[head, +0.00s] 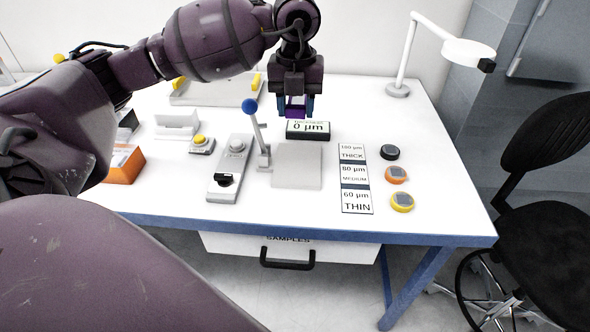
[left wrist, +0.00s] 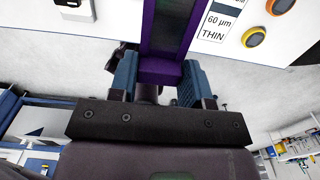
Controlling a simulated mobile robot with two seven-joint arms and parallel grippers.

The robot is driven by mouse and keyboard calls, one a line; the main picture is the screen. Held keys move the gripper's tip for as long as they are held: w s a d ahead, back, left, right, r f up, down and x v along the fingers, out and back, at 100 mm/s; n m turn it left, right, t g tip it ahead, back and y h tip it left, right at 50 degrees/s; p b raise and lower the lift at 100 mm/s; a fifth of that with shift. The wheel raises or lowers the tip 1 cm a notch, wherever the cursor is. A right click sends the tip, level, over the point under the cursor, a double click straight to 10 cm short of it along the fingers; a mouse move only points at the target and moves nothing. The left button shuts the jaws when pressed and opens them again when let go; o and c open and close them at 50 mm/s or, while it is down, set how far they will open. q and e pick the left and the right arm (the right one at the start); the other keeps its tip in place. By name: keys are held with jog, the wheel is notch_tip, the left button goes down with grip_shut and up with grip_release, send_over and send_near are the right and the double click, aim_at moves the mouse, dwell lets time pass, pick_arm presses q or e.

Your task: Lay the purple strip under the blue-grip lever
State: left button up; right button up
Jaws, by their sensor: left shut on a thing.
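My left gripper (head: 294,107) is shut on the purple strip (head: 295,112), above the table and near the 0 µm display. In the left wrist view the blue fingers (left wrist: 159,80) pinch the near end of the purple strip (left wrist: 162,71), which extends away between them with a dark middle. The lever with the blue ball grip (head: 250,106) stands upright, leaning slightly left, at the left edge of a grey plate (head: 297,166). The plate looks bare, and the strip is apart from it. My right gripper is not in view.
The display (head: 308,131) stands behind the plate. A grey switch box (head: 230,168) is left of the lever. Right of the plate are a thickness card (head: 355,178) and several round pucks (head: 397,174). A white lamp (head: 468,52) stands at the back right. An orange box (head: 126,165) is at left.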

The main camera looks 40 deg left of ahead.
pick_arm(q)
jog(key=b, duration=0.1)
send_over(296, 182)
notch_tip(296, 182, down, 12)
jog(key=shift+f, duration=0.65)
jog(key=shift+f+b, duration=0.35)
jog(key=shift+f, duration=2.25)
jog(key=shift+f, duration=0.1)
jog(key=o, duration=0.9)
jog(key=shift+r, duration=0.25)
notch_tip(296, 182, up, 12)
jog(key=shift+f+p, duration=0.1)
jog(key=shift+p, duration=0.5)
